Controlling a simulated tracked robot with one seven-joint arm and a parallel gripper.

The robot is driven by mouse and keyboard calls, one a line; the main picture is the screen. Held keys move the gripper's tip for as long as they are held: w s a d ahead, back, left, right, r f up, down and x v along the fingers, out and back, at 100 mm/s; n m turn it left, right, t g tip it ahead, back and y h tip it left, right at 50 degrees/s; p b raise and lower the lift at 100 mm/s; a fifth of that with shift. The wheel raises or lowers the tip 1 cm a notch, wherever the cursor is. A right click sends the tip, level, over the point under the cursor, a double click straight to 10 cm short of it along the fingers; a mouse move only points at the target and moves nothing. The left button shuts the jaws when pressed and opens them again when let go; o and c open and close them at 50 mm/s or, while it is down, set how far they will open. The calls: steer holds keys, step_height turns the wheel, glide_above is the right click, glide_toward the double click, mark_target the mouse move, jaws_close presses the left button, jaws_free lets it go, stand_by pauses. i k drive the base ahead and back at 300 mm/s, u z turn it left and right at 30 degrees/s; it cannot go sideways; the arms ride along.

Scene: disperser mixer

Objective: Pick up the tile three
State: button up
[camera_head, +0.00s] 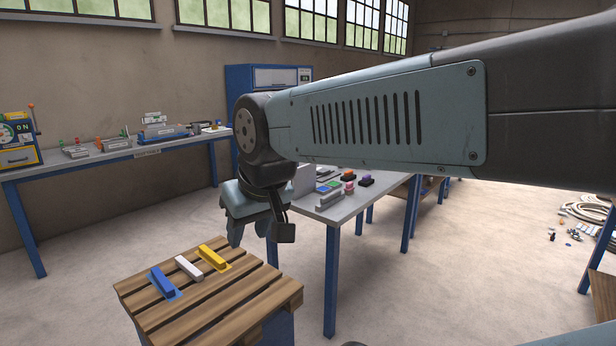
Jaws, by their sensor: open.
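Three bar-shaped tiles lie side by side on a wooden slatted pallet (258,302) at the lower left: a blue tile (162,282), a white tile (189,268) and a yellow tile (212,257). No numbers are readable on them, so I cannot tell by marking which is tile three. Blue patches show under the blue tile, and a yellow patch shows by the yellow one. My gripper (251,229) is open and empty, pointing down. In the picture it is above and right of the yellow tile, apart from it.
A blue-legged table (330,212) with small coloured parts stands just behind my gripper. A long bench (110,155) with machines and blocks runs along the left wall. A blue cabinet (240,80) stands behind. Hoses (587,210) and small parts lie at the far right.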

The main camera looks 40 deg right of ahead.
mark_target(320, 171)
steer(key=k, duration=0.65)
steer(key=z, duration=1.35)
steer(key=i, duration=2.7)
